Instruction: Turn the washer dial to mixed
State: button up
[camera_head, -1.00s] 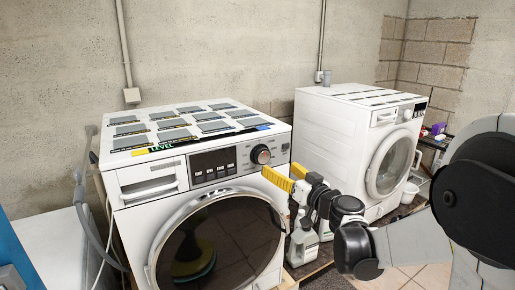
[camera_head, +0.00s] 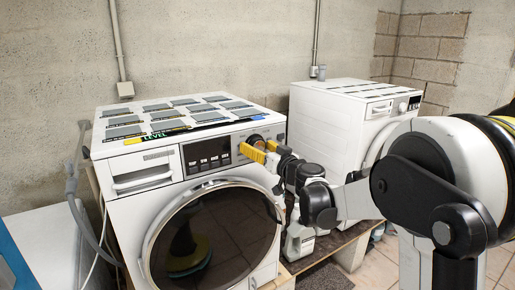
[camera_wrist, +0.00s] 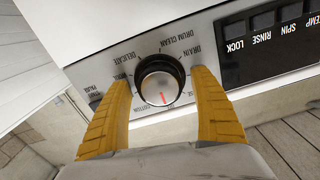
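In the wrist view the red mark points toward the bottom of the picture. Labels DELICATE, DRUM CLEAN and DRAIN read around it; others are partly hidden by the fingers. My gripper (camera_wrist: 160,84) is open, with one yellow finger on each side of the dial and gaps visible between. In the head view my gripper (camera_head: 258,149) is at the panel and partly covers the dial (camera_head: 257,139).
A dark display with SPIN and RINSE labels (camera_wrist: 270,35) is beside the dial. A second white machine (camera_head: 330,115) stands to the right. White bottles (camera_head: 299,240) stand between the machines, below my arm. Flat labelled tiles (camera_head: 158,117) lie on the washer top.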

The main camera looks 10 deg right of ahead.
jog(key=c, duration=1.2)
jog(key=shift+o, duration=0.2)
jog(key=shift+m, duration=0.3)
jog(key=m+p, duration=0.1)
jog(key=m, duration=0.2)
jog(key=shift+m, duration=0.4)
jog(key=m+p, duration=0.1)
jog(key=m, duration=0.2)
jog(key=shift+m, duration=0.3)
jog(key=m, duration=0.4)
jog(key=shift+p, duration=0.3)
jog(key=shift+m, duration=1.8)
